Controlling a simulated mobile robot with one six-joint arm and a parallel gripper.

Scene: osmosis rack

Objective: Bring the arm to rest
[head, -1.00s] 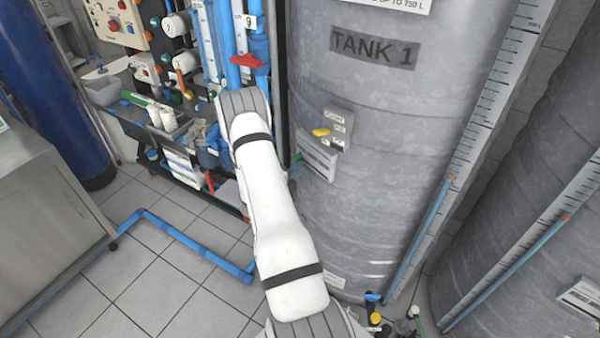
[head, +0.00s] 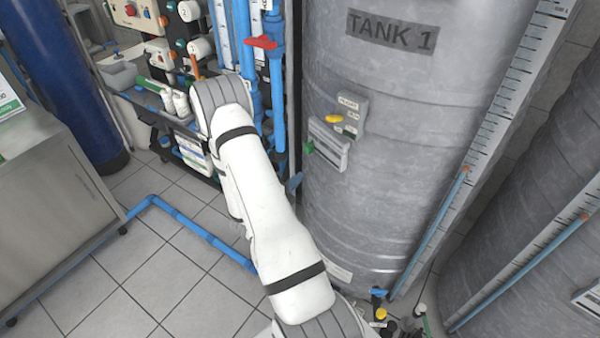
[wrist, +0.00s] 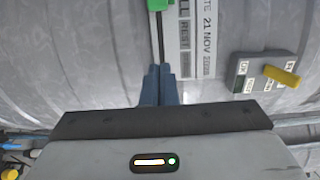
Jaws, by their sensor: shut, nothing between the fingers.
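My gripper (wrist: 160,85) shows in the wrist view, its two dark blue-grey fingers together with nothing between them. It faces the grey surface of Tank 1 (wrist: 70,60); whether it touches cannot be told. A switch box with a yellow handle (wrist: 268,72) is to the right of the fingers, and a green piece (wrist: 158,4) is above them. In the head view my white arm reaches up and left, beside Tank 1 (head: 390,130).
The rack with blue pipes and a red valve handle (head: 260,42) stands behind the arm. A blue pipe (head: 190,228) runs along the tiled floor. A steel cabinet (head: 50,210) is at left, a second tank (head: 520,210) at right.

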